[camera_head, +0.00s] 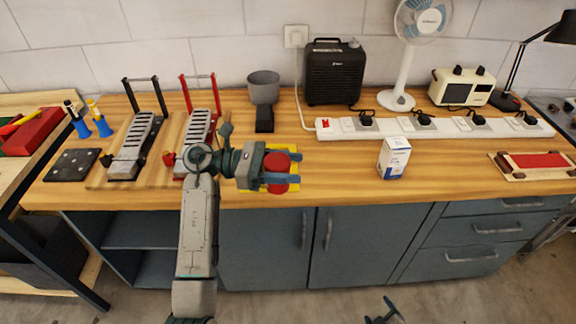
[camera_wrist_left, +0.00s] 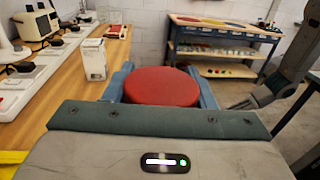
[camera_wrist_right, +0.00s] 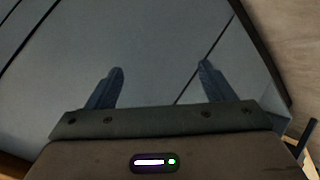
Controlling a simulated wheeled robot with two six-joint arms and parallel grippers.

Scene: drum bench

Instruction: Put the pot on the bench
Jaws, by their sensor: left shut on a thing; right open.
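A red round thing (camera_head: 276,168) with a flat top, perhaps the pot, is between the fingers of my left gripper (camera_head: 283,170). In the left wrist view its red top (camera_wrist_left: 162,86) fills the space between the blue fingers, and the gripper is shut on it. It shows above a yellow patch (camera_head: 262,187) near the front edge of the wooden bench (camera_head: 335,185); I cannot tell whether it touches the bench. My right gripper (camera_wrist_right: 160,85) is open and empty, low in front of the grey cabinet doors; it shows at the bottom of the head view (camera_head: 384,312).
A small white box (camera_head: 394,158) stands to the right. Behind are a power strip (camera_head: 435,127), a black heater (camera_head: 334,72), a fan (camera_head: 399,98) and a grey cup-like vessel (camera_head: 263,88). Two slotted racks (camera_head: 132,143) stand left. Bare bench lies around the box.

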